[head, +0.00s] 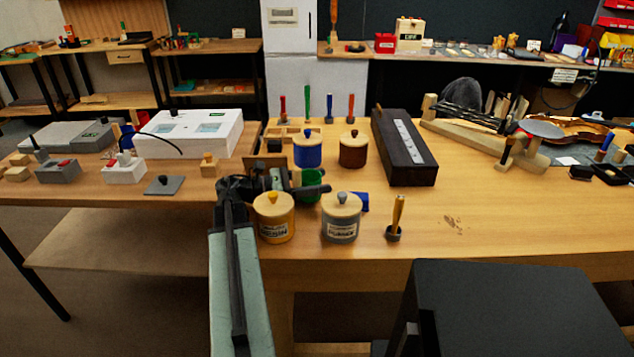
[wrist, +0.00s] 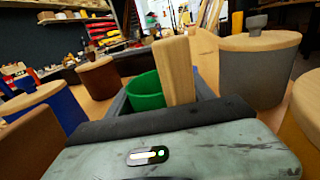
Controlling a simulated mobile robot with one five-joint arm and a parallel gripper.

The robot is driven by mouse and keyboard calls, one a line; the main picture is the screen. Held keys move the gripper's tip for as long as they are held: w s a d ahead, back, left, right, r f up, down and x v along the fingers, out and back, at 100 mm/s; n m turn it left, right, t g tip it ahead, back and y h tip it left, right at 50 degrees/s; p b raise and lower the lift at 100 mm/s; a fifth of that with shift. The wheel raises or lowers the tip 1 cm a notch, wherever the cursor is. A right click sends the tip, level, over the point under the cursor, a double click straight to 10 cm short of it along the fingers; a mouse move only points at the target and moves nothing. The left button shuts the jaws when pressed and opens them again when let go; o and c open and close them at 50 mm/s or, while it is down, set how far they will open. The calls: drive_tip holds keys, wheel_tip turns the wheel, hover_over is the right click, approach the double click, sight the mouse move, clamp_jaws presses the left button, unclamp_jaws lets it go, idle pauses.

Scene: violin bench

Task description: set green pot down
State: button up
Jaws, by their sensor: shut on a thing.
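The green pot (head: 314,187) is partly hidden by my gripper (head: 300,182) in the head view. In the wrist view the green pot (wrist: 145,92) is an open cup, seen just beyond an upright pale wooden piece (wrist: 178,72). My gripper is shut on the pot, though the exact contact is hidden. It is among the lidded pots, behind the yellow pot (head: 274,218) and the grey pot (head: 341,217). I cannot tell whether the green pot touches the bench top.
A blue pot (head: 308,150) and a brown pot (head: 353,150) stand behind. A long black case (head: 404,147) lies to the right. A small brush in a dark holder (head: 394,222) stands front right. The bench (head: 470,215) is mostly bare to the right.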

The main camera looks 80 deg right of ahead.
drive_tip(key=shift+f+b, duration=0.6)
drive_tip(key=o, duration=1.4)
